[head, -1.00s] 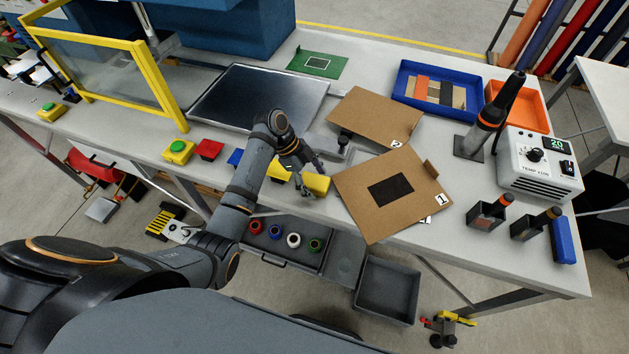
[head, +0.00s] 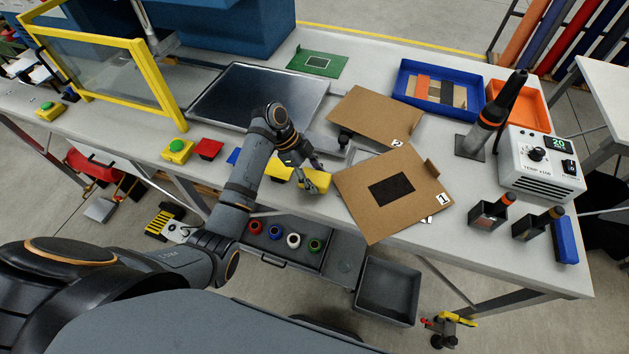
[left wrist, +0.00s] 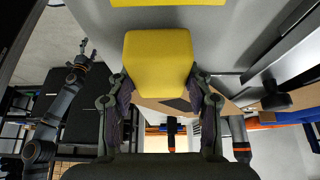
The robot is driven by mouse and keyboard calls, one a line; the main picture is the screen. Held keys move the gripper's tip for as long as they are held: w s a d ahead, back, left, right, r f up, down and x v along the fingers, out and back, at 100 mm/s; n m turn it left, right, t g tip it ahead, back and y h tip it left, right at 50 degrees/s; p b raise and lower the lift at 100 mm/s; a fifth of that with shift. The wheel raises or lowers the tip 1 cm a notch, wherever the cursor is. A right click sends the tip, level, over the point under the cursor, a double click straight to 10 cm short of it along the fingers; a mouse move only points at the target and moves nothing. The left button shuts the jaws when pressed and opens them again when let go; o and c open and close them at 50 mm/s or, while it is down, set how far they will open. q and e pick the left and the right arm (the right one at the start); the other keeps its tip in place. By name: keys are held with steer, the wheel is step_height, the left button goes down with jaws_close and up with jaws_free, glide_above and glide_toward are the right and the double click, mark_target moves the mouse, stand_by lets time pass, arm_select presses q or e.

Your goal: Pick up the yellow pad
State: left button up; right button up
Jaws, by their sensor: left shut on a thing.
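A yellow pad (head: 316,182) is between the fingers of my left gripper (head: 308,182) near the front edge of the table. In the left wrist view the pad (left wrist: 158,65) fills the space between the two fingers, and the left gripper (left wrist: 158,88) is shut on it. The pad is beside the cardboard piece marked 1. I cannot tell whether it touches the table. A second yellow block (head: 279,172) lies just left of it, partly behind my arm. My right gripper (left wrist: 82,55) shows small at the left of the left wrist view; its finger state is unclear.
Cardboard piece 1 (head: 425,200) lies close right of the held pad, with cardboard piece 2 (head: 365,112) behind. A metal plate (head: 240,90) lies behind my arm. Red (head: 207,149) and green-topped (head: 179,150) buttons stand left. A grey bin (head: 388,290) is below the table edge.

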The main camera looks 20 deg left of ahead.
arm_select(q)
steer(key=s+a+r+b, duration=0.2)
steer(key=s+a+r, duration=0.7)
steer(key=s+r, duration=0.2)
steer(key=shift+r, duration=0.2)
arm_select(e)
steer(key=shift+a+f, duration=0.1)
steer(key=shift+f, duration=1.15)
arm_select(q)
steer(key=shift+w, duration=0.1)
steer(key=w+d+r+n+t+y, duration=0.1)
steer(key=d+r+n+t, duration=0.2)
steer(key=n, duration=0.4)
steer(key=shift+w+d+r+n+t, duration=0.15)
steer(key=shift+d+r+n+t, duration=0.25)
steer(key=shift+d, duration=0.75)
steer(key=shift+r, duration=0.1)
